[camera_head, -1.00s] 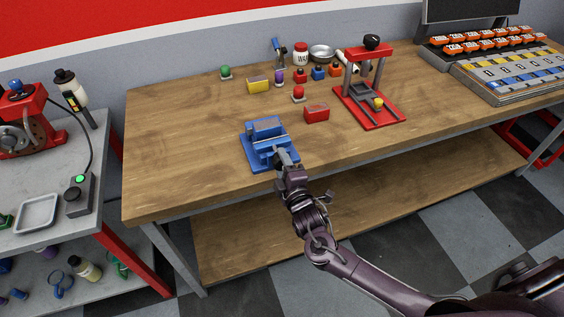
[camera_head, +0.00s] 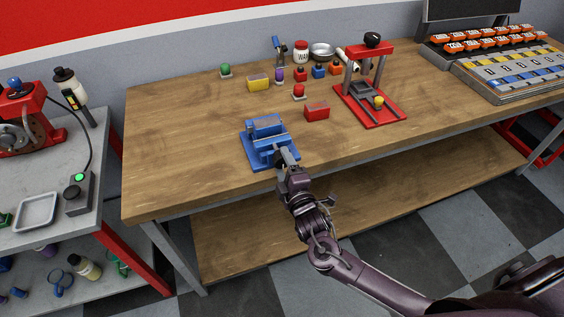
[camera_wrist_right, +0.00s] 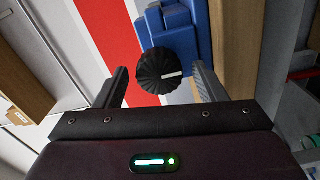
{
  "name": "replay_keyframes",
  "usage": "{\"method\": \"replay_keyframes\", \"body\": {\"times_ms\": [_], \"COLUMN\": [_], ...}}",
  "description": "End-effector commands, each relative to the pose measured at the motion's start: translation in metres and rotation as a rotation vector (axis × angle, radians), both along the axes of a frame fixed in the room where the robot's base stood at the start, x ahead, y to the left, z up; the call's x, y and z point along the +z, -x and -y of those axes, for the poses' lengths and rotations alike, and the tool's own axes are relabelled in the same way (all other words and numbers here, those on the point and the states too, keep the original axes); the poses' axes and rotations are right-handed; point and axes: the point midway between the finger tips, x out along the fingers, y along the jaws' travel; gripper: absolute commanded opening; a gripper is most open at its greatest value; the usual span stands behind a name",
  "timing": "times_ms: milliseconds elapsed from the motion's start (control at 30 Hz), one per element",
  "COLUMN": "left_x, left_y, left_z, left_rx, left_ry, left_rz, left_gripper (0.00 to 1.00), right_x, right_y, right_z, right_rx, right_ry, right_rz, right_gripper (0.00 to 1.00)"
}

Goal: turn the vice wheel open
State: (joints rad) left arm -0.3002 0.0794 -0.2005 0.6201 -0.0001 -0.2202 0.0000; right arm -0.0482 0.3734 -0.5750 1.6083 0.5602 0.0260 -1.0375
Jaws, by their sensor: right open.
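The blue vice (camera_head: 262,138) stands on the wooden bench near its front edge. Its wheel is hidden behind my right gripper in the head view. In the right wrist view the wheel is a black ribbed knob (camera_wrist_right: 163,66) with a white mark, in front of the blue vice body (camera_wrist_right: 203,28). My right gripper (camera_head: 285,160) is at the front of the vice. In the right wrist view its two fingers (camera_wrist_right: 158,86) are apart, one on each side of the knob, with gaps showing between fingers and knob. My left gripper is not in view.
A red block (camera_head: 317,111) and a red press (camera_head: 370,100) stand to the right of the vice on the bench (camera_head: 190,145). Small coloured parts, a jar and a bowl (camera_head: 321,51) stand at the back. The bench left of the vice is clear.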

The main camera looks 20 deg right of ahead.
Motion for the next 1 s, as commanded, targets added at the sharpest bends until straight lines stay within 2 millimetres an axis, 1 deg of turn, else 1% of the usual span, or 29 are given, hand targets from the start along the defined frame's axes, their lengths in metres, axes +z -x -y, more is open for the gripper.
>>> {"method": "replay_keyframes", "body": {"times_ms": [33, 200, 300, 400, 533, 933, 1000], "left_x": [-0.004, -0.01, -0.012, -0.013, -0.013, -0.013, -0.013], "left_y": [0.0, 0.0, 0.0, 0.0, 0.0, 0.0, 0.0], "left_z": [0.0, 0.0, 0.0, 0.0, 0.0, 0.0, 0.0], "left_rx": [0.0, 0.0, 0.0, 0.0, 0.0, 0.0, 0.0], "left_ry": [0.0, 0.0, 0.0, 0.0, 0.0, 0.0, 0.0], "left_rz": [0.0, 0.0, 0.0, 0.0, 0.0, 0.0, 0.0], "left_gripper": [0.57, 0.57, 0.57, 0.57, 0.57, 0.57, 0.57], "right_x": [-0.003, -0.003, -0.003, -0.001, 0.0, 0.0, -0.004], "right_y": [0.01, 0.04, 0.052, 0.06, 0.063, 0.062, 0.062], "right_z": [0.0, 0.001, 0.002, 0.002, 0.002, 0.002, 0.003], "right_rx": [0.003, 0.003, 0.002, 0.001, 0.001, 0.0, -0.001], "right_ry": [0.0, -0.001, 0.001, 0.001, 0.001, 0.001, -0.002], "right_rz": [-0.003, -0.003, -0.003, -0.002, -0.001, -0.001, -0.008], "right_gripper": [0.65, 0.65, 0.65, 0.65, 0.65, 0.65, 0.65]}}
